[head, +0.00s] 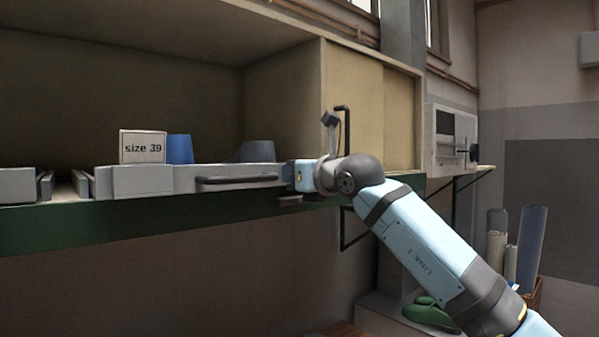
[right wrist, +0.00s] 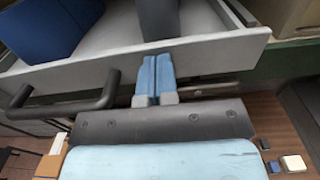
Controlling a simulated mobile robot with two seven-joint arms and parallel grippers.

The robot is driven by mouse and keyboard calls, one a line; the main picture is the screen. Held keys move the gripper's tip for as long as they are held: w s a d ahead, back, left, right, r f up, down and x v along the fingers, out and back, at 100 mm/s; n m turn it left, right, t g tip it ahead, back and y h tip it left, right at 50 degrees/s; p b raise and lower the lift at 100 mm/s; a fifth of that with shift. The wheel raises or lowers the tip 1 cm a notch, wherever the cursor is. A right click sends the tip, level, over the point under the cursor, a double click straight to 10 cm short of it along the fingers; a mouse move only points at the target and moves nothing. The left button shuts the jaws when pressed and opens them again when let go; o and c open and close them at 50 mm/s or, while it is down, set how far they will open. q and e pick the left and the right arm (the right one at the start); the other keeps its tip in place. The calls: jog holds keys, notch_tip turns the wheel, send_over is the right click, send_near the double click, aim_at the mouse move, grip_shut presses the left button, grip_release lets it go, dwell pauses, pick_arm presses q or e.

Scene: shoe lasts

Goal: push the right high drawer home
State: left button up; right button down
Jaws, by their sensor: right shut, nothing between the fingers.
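The right high drawer is a light grey drawer (head: 225,172) with a dark bar handle (head: 236,180), and it stands pulled out, with its inside visible from above. The right wrist view shows its front panel (right wrist: 215,55) and the handle (right wrist: 70,105) close up. My right gripper (head: 287,174) is at the right end of the drawer front, right of the handle. In the right wrist view its blue fingers (right wrist: 155,65) are shut together and empty, with their tips at the front panel; whether they touch it I cannot tell. My left gripper is not in view.
A blue object (head: 180,149) and a grey one (head: 257,151) stand in the drawer. A "size 39" sign (head: 143,147) stands at left. The green bench edge (head: 100,222) runs below. A cabinet panel (head: 352,110) rises behind my arm.

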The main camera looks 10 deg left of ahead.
jog(key=shift+x, duration=1.1)
jog(key=shift+a+p, duration=0.1)
jog(key=shift+p, duration=0.2)
jog(key=shift+w+a+r+p, duration=0.1)
jog(key=shift+w+a+p, duration=0.3)
jog(key=shift+a, duration=0.1)
jog(key=shift+s+d+f+b, duration=0.1)
jog(key=shift+f+b, duration=0.2)
jog(key=shift+b, duration=0.15)
jog(key=b+v, duration=1)
jog(key=v, duration=0.3)
jog(key=shift+s+d+r+b, duration=0.15)
jog(key=shift+s+d+b, duration=0.1)
jog(key=shift+d+b, duration=0.15)
jog(key=shift+a, duration=0.1)
